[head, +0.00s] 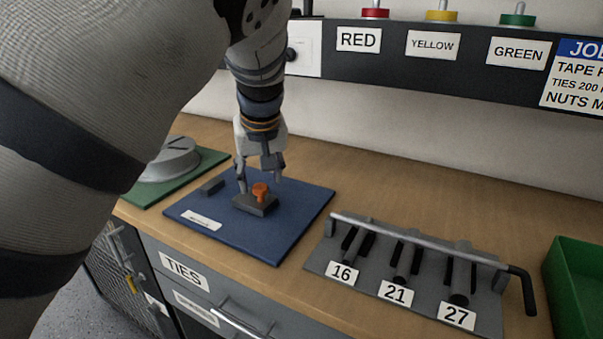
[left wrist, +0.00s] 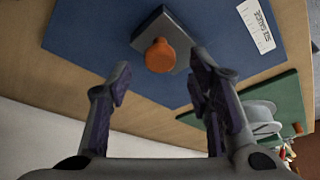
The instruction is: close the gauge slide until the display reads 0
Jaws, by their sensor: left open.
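A dark grey block (head: 250,206) with an orange knob (head: 260,190) on top sits on a blue mat (head: 290,225) on the bench. The block (left wrist: 166,27) and its knob (left wrist: 160,55) also show in the left wrist view. My left gripper (head: 260,183) is over the mat, pointing down, just behind the knob. It is open and empty. In the left wrist view its two fingers (left wrist: 160,78) are spread wide, with the knob ahead of and between them. No readable display number shows. My right gripper is not in view.
A small dark piece (head: 212,187) and a white label (head: 201,219) lie on the mat. A green mat with a grey round part (head: 170,163) stands to the left. A grey rack (head: 400,270) with numbered slots and a bar stands right, then a green bin (head: 575,290).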

